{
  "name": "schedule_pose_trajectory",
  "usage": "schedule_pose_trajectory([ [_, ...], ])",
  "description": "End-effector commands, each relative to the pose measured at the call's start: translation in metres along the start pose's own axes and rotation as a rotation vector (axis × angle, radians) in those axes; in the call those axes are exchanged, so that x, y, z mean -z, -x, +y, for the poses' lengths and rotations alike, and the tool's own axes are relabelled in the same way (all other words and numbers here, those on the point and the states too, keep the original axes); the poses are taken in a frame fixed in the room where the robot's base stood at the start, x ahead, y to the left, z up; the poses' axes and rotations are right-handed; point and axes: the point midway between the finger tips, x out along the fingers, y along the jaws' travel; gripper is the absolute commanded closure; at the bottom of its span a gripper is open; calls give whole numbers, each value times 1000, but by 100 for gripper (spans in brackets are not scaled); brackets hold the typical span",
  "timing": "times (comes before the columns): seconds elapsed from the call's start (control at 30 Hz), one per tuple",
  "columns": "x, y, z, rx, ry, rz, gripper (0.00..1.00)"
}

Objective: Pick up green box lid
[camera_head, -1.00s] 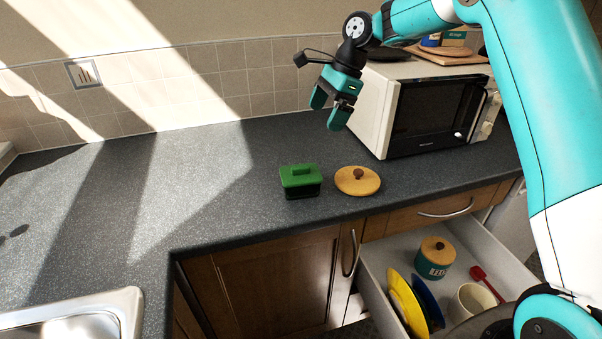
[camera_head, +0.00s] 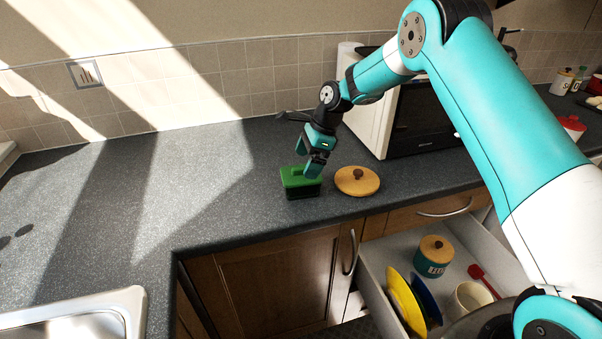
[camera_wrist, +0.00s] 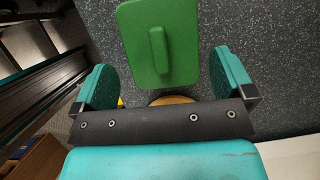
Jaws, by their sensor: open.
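The green box lid (camera_head: 296,176) sits on a dark box (camera_head: 303,192) on the counter, left of the round wooden lid. Its raised handle shows in the middle of the green lid (camera_wrist: 158,45) in the wrist view. My gripper (camera_head: 308,160) is open and empty, just above and behind the lid's right side. In the wrist view the two teal fingers of my gripper (camera_wrist: 165,80) stand wide apart, with the lid lying ahead between and beyond them. One finger hides part of the lid's right edge in the head view.
A round wooden lid (camera_head: 357,181) lies close to the right of the box. A microwave (camera_head: 420,118) stands behind to the right. Below is an open drawer (camera_head: 378,292) with plates, a teal canister (camera_head: 434,257) and a cup. The counter to the left is clear.

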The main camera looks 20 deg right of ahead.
Motion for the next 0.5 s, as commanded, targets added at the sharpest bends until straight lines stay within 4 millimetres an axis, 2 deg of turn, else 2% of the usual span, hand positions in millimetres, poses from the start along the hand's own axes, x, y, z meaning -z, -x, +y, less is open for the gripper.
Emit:
schedule_pose_trajectory([
  [0.23,-3,-34,0,-3,-1,0,0],
  [0.5,-2,-40,-1,0,0,1,0],
])
